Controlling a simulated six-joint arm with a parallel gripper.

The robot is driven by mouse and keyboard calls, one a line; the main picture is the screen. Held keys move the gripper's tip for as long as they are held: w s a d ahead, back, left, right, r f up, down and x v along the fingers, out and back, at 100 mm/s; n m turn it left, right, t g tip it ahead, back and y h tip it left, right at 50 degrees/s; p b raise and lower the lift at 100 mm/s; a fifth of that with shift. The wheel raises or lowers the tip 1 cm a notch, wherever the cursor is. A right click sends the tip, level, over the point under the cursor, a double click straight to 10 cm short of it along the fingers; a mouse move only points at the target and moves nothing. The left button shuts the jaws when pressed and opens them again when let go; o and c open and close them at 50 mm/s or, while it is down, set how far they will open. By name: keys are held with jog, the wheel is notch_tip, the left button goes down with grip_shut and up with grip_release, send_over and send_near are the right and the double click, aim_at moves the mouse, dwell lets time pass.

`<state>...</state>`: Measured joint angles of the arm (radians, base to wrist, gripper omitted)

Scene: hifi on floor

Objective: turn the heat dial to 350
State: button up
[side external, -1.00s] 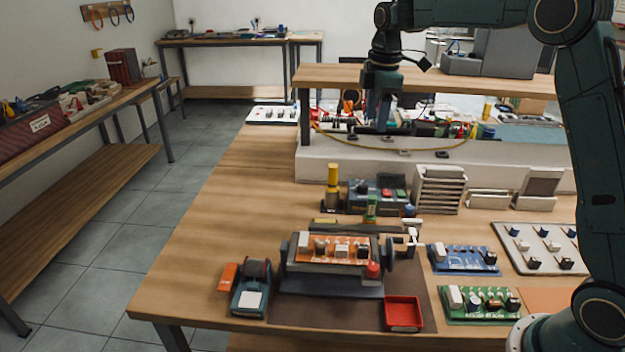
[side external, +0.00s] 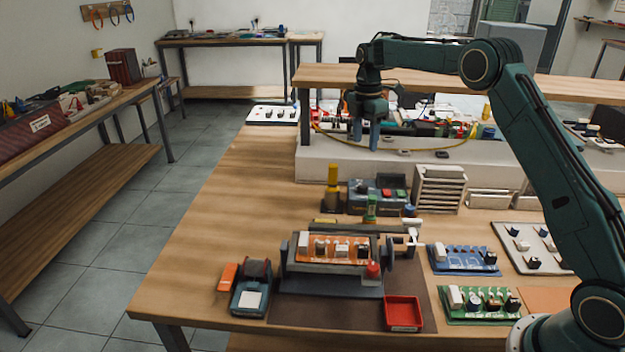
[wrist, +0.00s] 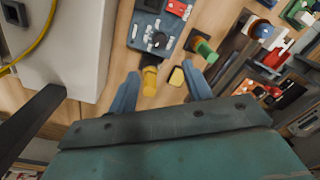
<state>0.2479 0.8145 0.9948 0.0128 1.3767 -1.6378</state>
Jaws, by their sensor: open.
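A dark blue box (side external: 377,200) with red and green buttons stands at the middle of the bench in the side view. In the wrist view the same box (wrist: 143,30) shows at the top, with a round black knob (wrist: 158,40) on its face, which looks like the heat dial. Its markings are too small to read. My gripper (side external: 366,138) is open and empty, pointing down behind the box and well above the bench. In the wrist view the two blue fingers of my gripper (wrist: 160,82) are apart, with the box beyond their tips.
A yellow-topped cylinder (side external: 333,178) stands left of the box, and a green one (side external: 371,207) in front. A metal rack (side external: 440,188) stands to the right. A white raised ledge (side external: 318,165) runs behind. The bench's left side is bare.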

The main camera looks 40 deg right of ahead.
aim_at(363, 185)
jog(key=f, duration=1.3)
jog(key=shift+s+a+f, duration=0.1)
jog(key=shift+s+f, duration=0.1)
jog(key=shift+s, duration=0.15)
jog(key=c, duration=1)
